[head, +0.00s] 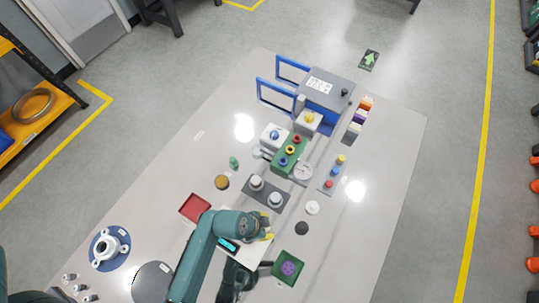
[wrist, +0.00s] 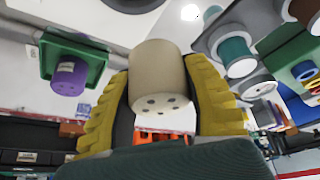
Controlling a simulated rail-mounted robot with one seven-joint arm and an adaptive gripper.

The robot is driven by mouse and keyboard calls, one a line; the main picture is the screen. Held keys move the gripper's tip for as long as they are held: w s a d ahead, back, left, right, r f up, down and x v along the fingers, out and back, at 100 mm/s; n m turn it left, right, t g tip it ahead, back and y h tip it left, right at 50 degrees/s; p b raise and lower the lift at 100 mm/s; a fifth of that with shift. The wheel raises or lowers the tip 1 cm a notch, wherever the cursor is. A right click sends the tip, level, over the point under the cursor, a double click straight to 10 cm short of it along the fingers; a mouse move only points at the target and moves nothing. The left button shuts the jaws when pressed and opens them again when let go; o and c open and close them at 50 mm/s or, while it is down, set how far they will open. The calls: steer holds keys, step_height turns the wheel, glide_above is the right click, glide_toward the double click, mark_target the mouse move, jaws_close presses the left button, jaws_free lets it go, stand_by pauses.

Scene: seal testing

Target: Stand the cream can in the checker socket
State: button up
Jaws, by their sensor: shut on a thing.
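The cream can (wrist: 160,75) is between the two yellow fingers of my gripper (wrist: 164,100) in the wrist view. The fingers are shut on its sides, and the end with several dark holes faces the camera. In the head view my gripper (head: 267,230) is over the front middle of the table, and the can is mostly hidden there. A pale device with a teal display (head: 229,246) lies beside and partly under my arm; I take it for the checker. I cannot make out its socket, nor whether the can touches anything.
A green tray with a purple can (head: 288,268) stands close to the right of my gripper. A dark plate with two pale-topped cylinders (head: 265,193) is just behind. A red tray (head: 195,208) lies left. The table's right side is mostly clear.

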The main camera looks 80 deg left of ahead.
steer(key=shift+n, duration=0.5)
steer(key=s+p, duration=0.1)
steer(key=s, duration=0.1)
steer(key=s+r+p, duration=0.2)
steer(key=s, duration=0.1)
steer(key=shift+s+d+r, duration=0.2)
steer(key=shift+s, duration=0.15)
steer(key=shift+s+f+b, duration=0.15)
steer(key=shift+f+b, duration=1.65)
steer(key=shift+f, duration=0.45)
steer(key=shift+f+b, duration=0.45)
steer(key=shift+f, duration=0.15)
steer(key=o, duration=1.3)
steer(key=shift+c, duration=0.2)
step_height(320, 180, up, 7)
steer(key=p, duration=0.7)
